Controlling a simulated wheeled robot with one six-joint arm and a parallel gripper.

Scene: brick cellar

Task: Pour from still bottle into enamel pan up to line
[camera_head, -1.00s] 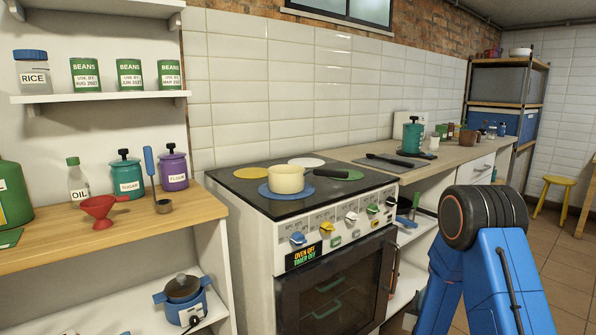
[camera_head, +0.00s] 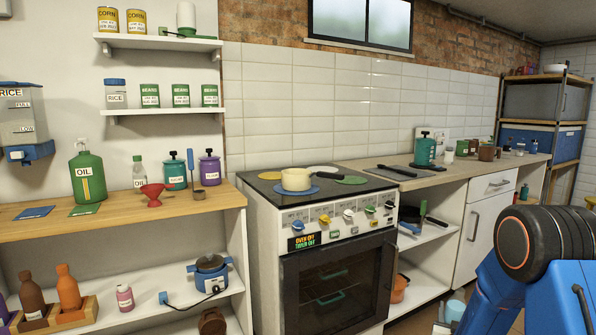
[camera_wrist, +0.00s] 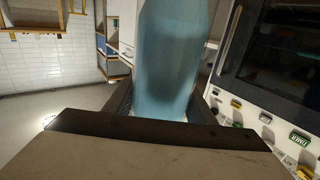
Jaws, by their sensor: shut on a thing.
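A pale blue see-through bottle (camera_wrist: 168,60) fills the middle of the wrist view, its top cut off by the frame edge. My gripper (camera_wrist: 166,108) is shut around it, with dark fingers on both sides. No label on the bottle is visible. A cream pan (camera_head: 296,181) with a dark-ended handle sits on the blue ring of the stove top (camera_head: 268,190) in the head view. The inside of the pan and any line in it are too small to make out. My gripper and the bottle are outside the head view.
The white stove (camera_head: 262,232) has a row of coloured knobs. A wooden counter (camera_head: 110,223) at left holds an oil jug (camera_head: 87,178), a red funnel (camera_head: 151,193) and canisters. Floor shows at left in the wrist view.

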